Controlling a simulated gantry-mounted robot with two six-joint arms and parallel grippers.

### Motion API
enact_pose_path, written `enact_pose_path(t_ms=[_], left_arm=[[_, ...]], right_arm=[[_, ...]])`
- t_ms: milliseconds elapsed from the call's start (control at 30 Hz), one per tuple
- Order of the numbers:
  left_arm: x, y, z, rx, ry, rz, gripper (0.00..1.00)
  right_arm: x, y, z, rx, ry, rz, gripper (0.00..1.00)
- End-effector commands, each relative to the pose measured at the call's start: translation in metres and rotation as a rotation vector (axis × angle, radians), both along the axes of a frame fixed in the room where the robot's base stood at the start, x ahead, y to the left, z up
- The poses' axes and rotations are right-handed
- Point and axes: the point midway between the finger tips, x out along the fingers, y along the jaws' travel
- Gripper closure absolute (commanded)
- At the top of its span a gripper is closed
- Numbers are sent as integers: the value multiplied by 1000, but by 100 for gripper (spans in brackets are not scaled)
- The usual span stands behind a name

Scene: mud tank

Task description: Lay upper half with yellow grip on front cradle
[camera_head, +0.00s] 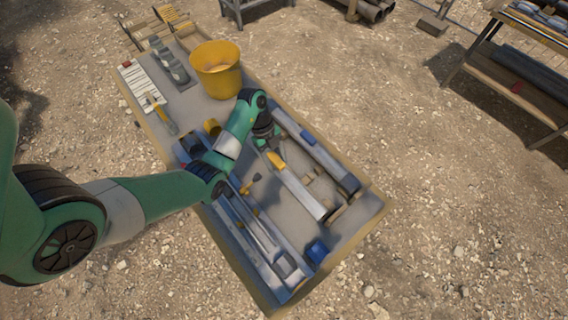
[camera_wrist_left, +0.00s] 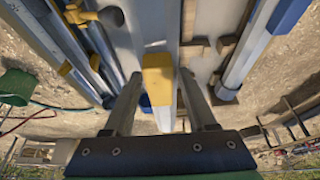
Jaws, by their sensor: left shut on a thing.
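The upper half (camera_head: 302,192) is a long grey channel piece with a yellow grip (camera_head: 276,160), lying lengthwise over the tank table. My left gripper (camera_head: 269,146) is shut on it at the yellow grip. In the left wrist view, the yellow grip (camera_wrist_left: 158,82) sits between my two fingers (camera_wrist_left: 160,92), and the grey half (camera_wrist_left: 150,25) runs away from me. Wooden cradle blocks (camera_head: 335,212) show beside its near end; they also show in the left wrist view (camera_wrist_left: 192,47). I cannot tell whether the half touches a cradle. My right gripper is not in view.
More long grey pieces (camera_head: 245,225) lie on the left, with a blue block (camera_head: 316,251) near the front. A yellow bucket (camera_head: 217,70) stands behind my left arm. A workbench (camera_head: 515,75) stands apart at the right.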

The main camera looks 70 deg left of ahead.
Motion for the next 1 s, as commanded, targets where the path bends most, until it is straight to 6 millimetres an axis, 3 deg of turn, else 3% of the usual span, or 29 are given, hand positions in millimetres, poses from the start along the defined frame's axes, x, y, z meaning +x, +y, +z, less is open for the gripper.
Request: enact_pose_path(t_ms=[33,67,333,567,800,1000], left_arm=[[10,10,-19,2,-4,1,100],[15,15,-22,2,-4,1,100],[41,43,-61,1,-2,0,100],[45,48,-63,1,-2,0,100],[47,50,-96,0,1,0,100],[47,50,-98,1,-1,-1,100]], right_arm=[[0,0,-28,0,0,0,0],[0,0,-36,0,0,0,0],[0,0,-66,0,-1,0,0],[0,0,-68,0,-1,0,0],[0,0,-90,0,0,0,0],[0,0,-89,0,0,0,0]])
